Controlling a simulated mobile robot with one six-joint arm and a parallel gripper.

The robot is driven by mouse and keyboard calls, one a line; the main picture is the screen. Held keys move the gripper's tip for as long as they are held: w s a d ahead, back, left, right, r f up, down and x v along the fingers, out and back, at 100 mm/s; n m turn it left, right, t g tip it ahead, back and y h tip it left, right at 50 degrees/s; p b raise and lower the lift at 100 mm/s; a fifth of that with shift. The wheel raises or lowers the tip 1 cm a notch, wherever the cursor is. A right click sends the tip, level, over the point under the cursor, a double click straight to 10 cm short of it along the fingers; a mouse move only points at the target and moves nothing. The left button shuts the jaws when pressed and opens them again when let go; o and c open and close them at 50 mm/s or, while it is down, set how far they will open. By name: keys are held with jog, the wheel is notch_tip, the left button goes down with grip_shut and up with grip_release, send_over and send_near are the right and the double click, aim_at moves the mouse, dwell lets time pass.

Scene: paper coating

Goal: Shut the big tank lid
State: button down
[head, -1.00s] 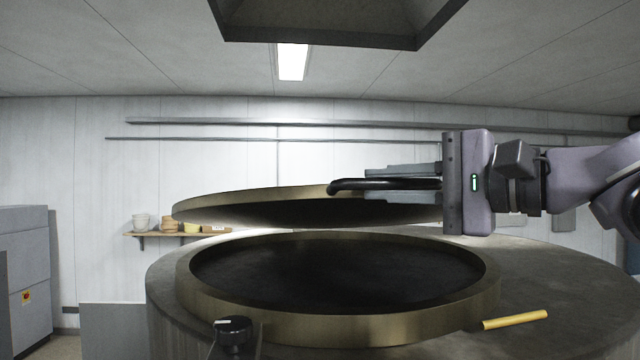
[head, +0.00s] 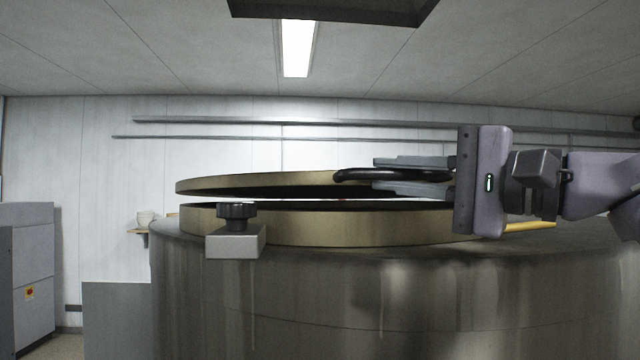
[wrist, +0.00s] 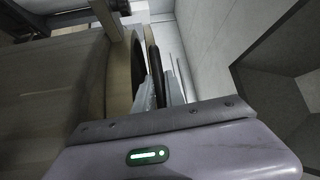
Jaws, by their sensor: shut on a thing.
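The big tank (head: 330,300) is a wide grey cylinder with a brass-coloured rim (head: 340,228) around its opening. Its round lid (head: 250,184) is tilted a little above the rim, with a narrow dark gap between them. My gripper (head: 385,175) comes in from the right and is shut on the black lid handle (head: 350,174). In the wrist view the lid (wrist: 152,62) and the rim (wrist: 122,75) stand side by side with the gap between. The inside of the tank is hidden in the head view.
A black knob (head: 237,213) on a grey block sits at the front of the tank. A yellow bar (head: 530,226) lies on the tank top at the right, partly behind my gripper. A grey cabinet (head: 28,270) stands at the far left.

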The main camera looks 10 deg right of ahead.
notch_tip(320, 180, down, 5)
jog(key=b, duration=0.3)
jog(key=shift+d+f+b, duration=0.15)
jog(key=shift+b, duration=0.25)
jog(key=c, duration=1.4)
grip_release()
jog(key=shift+n, duration=0.3)
jog(key=shift+r, duration=0.2)
